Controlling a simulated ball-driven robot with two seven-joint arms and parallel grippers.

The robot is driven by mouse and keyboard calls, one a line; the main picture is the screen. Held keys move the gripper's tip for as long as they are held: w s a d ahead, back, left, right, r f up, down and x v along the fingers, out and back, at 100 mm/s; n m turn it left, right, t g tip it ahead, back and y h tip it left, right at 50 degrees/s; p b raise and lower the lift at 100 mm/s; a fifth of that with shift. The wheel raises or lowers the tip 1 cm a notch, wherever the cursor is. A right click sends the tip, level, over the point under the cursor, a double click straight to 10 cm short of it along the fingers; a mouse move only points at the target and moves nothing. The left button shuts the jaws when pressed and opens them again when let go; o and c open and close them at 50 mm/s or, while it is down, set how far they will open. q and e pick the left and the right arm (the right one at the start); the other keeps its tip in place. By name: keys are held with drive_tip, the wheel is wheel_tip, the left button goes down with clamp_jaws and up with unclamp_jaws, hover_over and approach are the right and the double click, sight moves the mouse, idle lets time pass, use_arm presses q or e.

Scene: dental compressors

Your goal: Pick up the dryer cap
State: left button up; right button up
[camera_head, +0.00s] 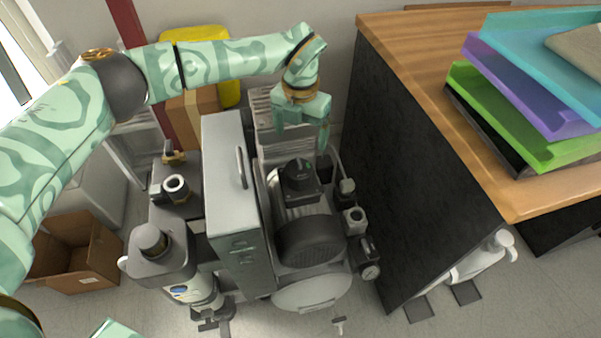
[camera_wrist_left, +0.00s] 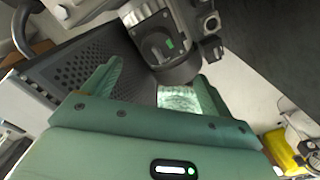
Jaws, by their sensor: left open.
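My left gripper (camera_head: 303,132) points down over the back of the compressor, its two green fingers apart with nothing between them. Its open fingers also show in the left wrist view (camera_wrist_left: 160,76). A black round-topped part with a small green mark (camera_head: 298,174) sits on the compressor in front of the gripper; in the left wrist view it (camera_wrist_left: 160,45) lies just beyond the fingertips, apart from them. I cannot tell for certain which part is the dryer cap. My right gripper is not in view.
A tall grey cabinet (camera_head: 226,180) stands left of the compressor (camera_head: 312,240). A dark-sided wooden desk (camera_head: 430,60) with coloured trays (camera_head: 525,85) closes off the right. A cardboard box (camera_head: 85,262) is on the floor at left. A yellow bin (camera_head: 229,92) stands behind.

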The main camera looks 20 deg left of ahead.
sight(299, 161)
use_arm(q)
wheel_tip(299, 161, down, 8)
drive_tip(key=b, duration=0.2)
drive_tip(key=shift+r+b, duration=0.2)
drive_tip(key=shift+b, duration=0.1)
drive_tip(key=shift+s+f+b, duration=0.15)
drive_tip(key=shift+f+b, duration=0.25)
drive_tip(key=shift+f, duration=0.2)
drive_tip(key=shift+s+f+b, duration=0.15)
drive_tip(key=shift+f+b, duration=0.2)
drive_tip(key=shift+f, duration=0.25)
wheel_tip(299, 161, down, 2)
drive_tip(key=shift+a+f+b, duration=0.1)
drive_tip(key=shift+f+b, duration=0.15)
drive_tip(key=shift+b, duration=0.5)
drive_tip(key=c, duration=1.1)
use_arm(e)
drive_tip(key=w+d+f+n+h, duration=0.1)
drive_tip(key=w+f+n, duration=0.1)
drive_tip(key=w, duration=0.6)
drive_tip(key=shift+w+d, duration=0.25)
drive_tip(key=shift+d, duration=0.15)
